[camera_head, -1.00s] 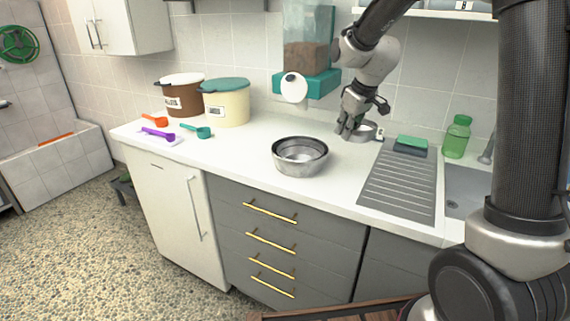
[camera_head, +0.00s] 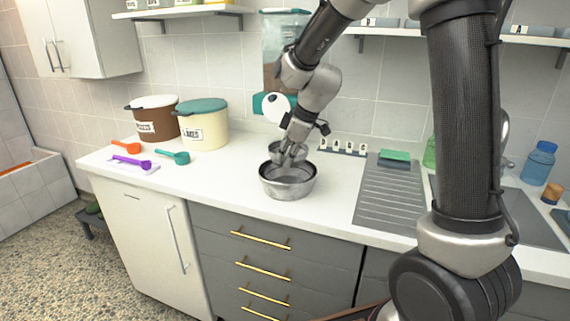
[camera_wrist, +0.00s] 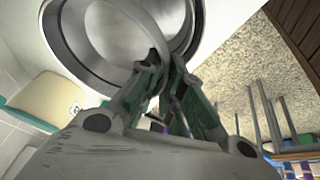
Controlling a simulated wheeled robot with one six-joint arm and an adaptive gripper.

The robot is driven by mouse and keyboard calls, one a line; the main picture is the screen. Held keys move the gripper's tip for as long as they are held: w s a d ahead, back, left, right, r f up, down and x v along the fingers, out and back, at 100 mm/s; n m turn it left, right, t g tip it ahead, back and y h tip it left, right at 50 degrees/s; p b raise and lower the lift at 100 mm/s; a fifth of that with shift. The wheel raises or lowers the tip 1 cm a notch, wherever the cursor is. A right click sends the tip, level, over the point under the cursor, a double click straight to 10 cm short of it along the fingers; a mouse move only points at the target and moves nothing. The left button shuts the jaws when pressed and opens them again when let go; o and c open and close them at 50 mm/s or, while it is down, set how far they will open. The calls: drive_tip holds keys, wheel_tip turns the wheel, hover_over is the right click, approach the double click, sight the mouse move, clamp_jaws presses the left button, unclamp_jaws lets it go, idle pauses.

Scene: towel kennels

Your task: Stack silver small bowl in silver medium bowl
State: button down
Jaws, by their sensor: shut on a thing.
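A silver bowl stack (camera_head: 287,190) stands on the white counter; it looks like a medium bowl nested in a larger one, with the inner rim partly hidden now. My gripper (camera_head: 290,158) is over the stack's far part, pointing down. It is shut on the rim of the silver small bowl (camera_head: 277,150), which is at or just above the stack's opening, mostly behind my fingers. In the wrist view, my fingers (camera_wrist: 172,75) pinch the small bowl's rim, and its shiny inside (camera_wrist: 115,35) shows within the outer bowl's rim (camera_wrist: 62,50). I cannot tell whether the bowls touch.
Brown (camera_head: 155,120) and cream (camera_head: 203,127) lidded tubs stand at the back left, with orange, purple (camera_head: 132,162) and teal scoops before them. A dispenser (camera_head: 283,60) hangs behind my gripper. A grey drainboard (camera_head: 388,195) with a green sponge (camera_head: 394,156) lies right.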

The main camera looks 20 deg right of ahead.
drive_tip(key=shift+f, duration=1)
drive_tip(key=shift+f, duration=0.1)
drive_tip(key=shift+f, duration=0.5)
drive_tip(key=c, duration=1.5)
unclamp_jaws()
drive_tip(key=shift+c, duration=0.2)
drive_tip(key=shift+r, duration=0.1)
